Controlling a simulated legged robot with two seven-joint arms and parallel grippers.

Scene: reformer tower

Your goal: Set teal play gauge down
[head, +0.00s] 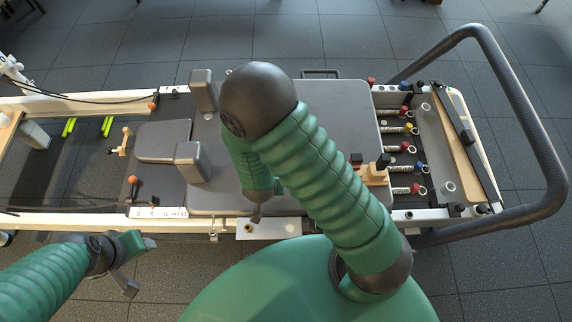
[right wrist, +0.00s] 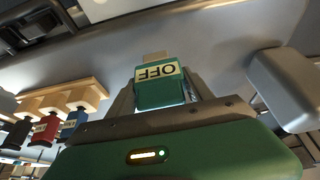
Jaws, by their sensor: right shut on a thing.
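The teal play gauge (right wrist: 160,94) is a teal block with a pale label reading OFF upside down. In the right wrist view it sits between the two fingers of my right gripper (right wrist: 160,88), which is shut on it. In the head view my right gripper (head: 257,214) points down near the front edge of the grey carriage (head: 330,115); my own arm covers much of that area and I cannot make out the gauge there. My left gripper (head: 134,264) is open and empty, in front of the reformer's front rail.
A white plate (head: 275,230) with a brass-ringed hole juts from the front rail. Grey shoulder blocks (head: 203,90) stand on the carriage. A wooden holder (right wrist: 62,98) with black, red and blue pieces is at left in the wrist view. Springs and a curved bar (head: 530,130) are at right.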

